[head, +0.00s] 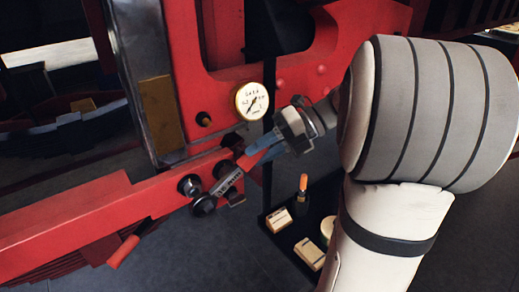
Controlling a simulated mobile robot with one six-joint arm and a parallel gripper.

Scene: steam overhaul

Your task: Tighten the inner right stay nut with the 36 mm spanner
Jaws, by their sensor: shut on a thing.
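The spanner (229,182) is a bar with red and blue on its handle and a pale label that is too small to read with certainty. It slants down and left from my gripper (291,130), which is shut on its handle end. The spanner's far end lies at the dark stay nuts on the red beam. One dark nut (190,185) shows at the left, and another (223,168) is to its right, partly behind the spanner. I cannot tell whether the spanner's jaw is seated around a nut.
A round white gauge (252,101) sits just above the spanner, close to my gripper. The red beam (90,220) runs to the lower left, with a red handle (122,252) below it. A dark tray (268,222) with small boxes and an orange-topped item (303,183) stands below.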

